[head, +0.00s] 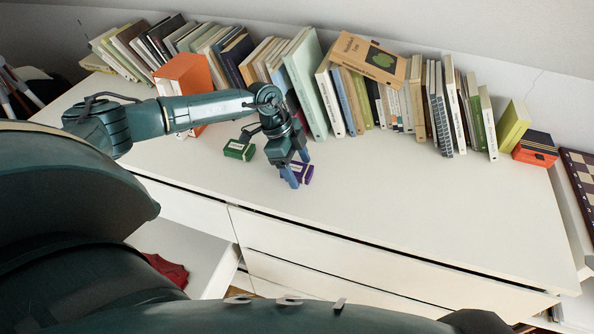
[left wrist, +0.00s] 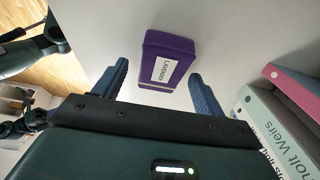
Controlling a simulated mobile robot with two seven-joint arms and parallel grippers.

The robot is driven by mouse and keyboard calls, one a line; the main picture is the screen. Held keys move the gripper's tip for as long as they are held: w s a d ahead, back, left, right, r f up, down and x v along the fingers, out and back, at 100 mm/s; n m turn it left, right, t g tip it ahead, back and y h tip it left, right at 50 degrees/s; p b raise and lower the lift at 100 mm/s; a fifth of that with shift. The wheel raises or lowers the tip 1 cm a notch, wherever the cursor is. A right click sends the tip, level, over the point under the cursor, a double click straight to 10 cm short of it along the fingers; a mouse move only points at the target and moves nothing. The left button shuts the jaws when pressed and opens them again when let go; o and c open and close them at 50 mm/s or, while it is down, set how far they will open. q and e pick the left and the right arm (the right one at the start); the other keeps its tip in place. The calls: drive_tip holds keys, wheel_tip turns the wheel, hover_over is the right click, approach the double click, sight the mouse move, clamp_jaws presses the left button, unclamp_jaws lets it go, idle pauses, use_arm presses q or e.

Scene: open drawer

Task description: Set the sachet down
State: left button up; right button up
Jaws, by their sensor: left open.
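A small purple packet with a white label, which I take for the sachet (head: 306,177), is on the white cabinet top. It also shows in the left wrist view (left wrist: 182,47), lying between and a little beyond the two blue fingertips. My left gripper (head: 298,168) is open, pointing down at the cabinet top, with its fingers on either side of the purple packet. In the left wrist view there are gaps between the fingers (left wrist: 158,85) and the packet. In the head view the fingers partly hide it. My right gripper is not in view.
A green packet (head: 239,150) lies just left of my left gripper. A long row of books (head: 310,90) and an orange box (head: 190,80) stand behind. An open drawer (head: 190,245) is below at the front left. The cabinet top to the right (head: 430,210) is clear.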

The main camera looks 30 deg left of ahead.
use_arm(q)
drive_tip(key=shift+f, duration=0.2)
idle(0.3)
drive_tip(key=shift+c, duration=0.3)
drive_tip(key=c, duration=1.1)
